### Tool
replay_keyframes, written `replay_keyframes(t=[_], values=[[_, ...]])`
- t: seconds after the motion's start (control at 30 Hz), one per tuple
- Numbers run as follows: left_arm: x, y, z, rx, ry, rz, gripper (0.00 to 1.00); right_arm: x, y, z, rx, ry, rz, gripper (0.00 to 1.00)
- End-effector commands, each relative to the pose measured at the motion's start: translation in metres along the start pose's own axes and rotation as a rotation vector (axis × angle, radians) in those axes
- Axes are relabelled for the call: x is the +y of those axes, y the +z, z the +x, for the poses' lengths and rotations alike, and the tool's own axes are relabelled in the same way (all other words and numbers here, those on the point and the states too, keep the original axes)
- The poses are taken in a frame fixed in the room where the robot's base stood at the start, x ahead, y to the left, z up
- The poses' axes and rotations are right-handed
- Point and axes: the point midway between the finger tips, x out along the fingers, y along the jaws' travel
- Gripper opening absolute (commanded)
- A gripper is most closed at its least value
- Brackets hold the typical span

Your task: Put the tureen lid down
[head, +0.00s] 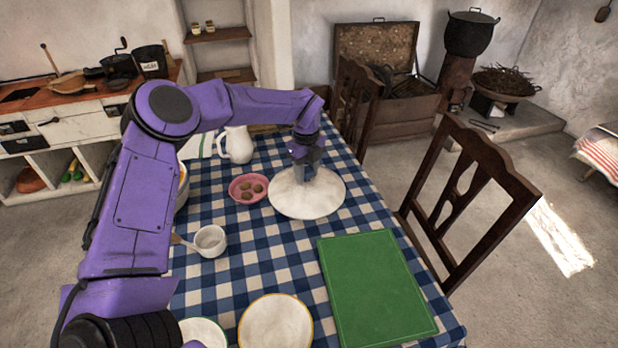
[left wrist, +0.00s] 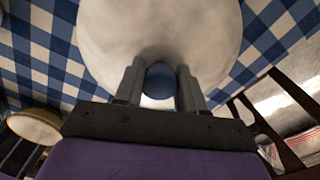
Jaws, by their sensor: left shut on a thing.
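The tureen lid (head: 290,205) is a wide, white, round dome over the far middle of the checked tablecloth. My left gripper (head: 307,172) comes down on its top from above. In the left wrist view, the lid (left wrist: 110,35) fills the upper middle, and its round blue knob (left wrist: 160,82) sits between the two fingers of my left gripper (left wrist: 160,88), which are shut on it. The lid looks about level. I cannot tell whether its rim touches the cloth. My right gripper is not in view.
A pink bowl (head: 237,197) with several brown pieces stands close left of the lid. A white pitcher (head: 238,146) is behind it. A white cup (head: 210,241), a yellow-rimmed plate (head: 275,325) and a green board (head: 375,290) are nearer. A wooden chair (head: 455,205) stands right.

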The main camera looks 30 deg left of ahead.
Motion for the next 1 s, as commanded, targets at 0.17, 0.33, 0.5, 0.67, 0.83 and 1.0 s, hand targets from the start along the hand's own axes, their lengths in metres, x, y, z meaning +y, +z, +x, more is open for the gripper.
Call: replay_keyframes(t=[0.17,0.33,0.5,0.67,0.83,1.0], values=[[-0.01,-0.001,0.015,0.0,0.001,0.0,0.0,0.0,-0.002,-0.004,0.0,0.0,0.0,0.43],[-0.009,-0.001,0.04,0.0,-0.002,0.0,0.0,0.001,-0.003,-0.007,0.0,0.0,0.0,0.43],[-0.01,-0.001,0.041,0.0,-0.003,0.0,0.0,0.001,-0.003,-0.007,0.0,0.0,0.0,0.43],[-0.009,-0.001,0.046,0.0,-0.003,0.0,0.0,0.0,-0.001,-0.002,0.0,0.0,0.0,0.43],[-0.009,-0.001,0.045,0.0,-0.001,0.0,0.65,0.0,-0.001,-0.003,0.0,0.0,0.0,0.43],[-0.009,-0.001,0.044,0.0,-0.001,0.0,0.65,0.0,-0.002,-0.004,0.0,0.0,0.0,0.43]])
